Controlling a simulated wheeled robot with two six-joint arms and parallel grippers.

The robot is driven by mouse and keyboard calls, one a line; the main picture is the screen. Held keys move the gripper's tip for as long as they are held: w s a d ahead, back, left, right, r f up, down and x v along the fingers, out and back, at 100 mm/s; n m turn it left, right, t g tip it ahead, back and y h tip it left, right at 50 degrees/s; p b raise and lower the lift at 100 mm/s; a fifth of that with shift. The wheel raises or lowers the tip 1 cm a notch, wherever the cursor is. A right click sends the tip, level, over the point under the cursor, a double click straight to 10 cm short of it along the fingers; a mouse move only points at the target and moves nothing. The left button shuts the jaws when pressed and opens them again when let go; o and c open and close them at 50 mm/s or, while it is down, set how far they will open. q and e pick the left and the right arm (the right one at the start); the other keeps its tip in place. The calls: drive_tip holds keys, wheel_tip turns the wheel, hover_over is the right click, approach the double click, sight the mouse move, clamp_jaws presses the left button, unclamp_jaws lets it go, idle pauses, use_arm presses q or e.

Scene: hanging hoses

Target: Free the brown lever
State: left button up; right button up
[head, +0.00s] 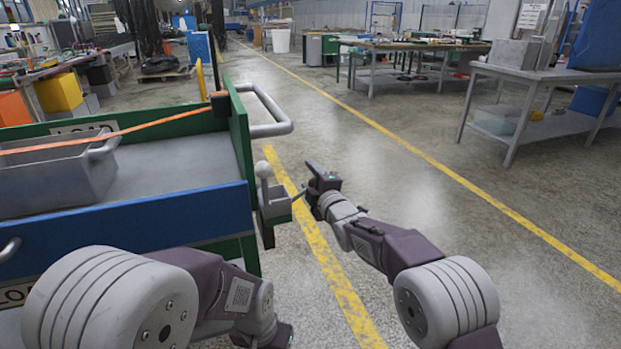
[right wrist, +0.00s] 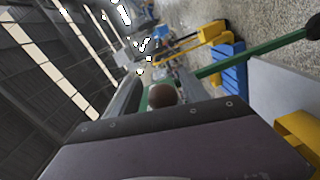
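A lever with a pale grey round knob (head: 263,170) stands on a small grey-green bracket (head: 275,206) at the green end panel of a cart. It looks grey, not brown, in the head view. My right gripper (head: 304,181) is just right of it, its two fingers spread apart, with a visible gap to the knob. In the right wrist view a brown ball-shaped knob (right wrist: 162,96) shows just beyond the gripper body; whether it is the same lever I cannot tell. My left arm comes in at the lower left; its fingers are out of view.
The cart has a green end panel (head: 240,140), a blue side board (head: 130,222) and a grey bin (head: 55,170). An orange strap (head: 150,127) runs across it to a dark block (head: 219,103). A grey handle loop (head: 282,112) sticks out.

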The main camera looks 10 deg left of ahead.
drive_tip(key=p+v, duration=0.2)
drive_tip(key=v, duration=0.7)
drive_tip(key=shift+d, duration=0.1)
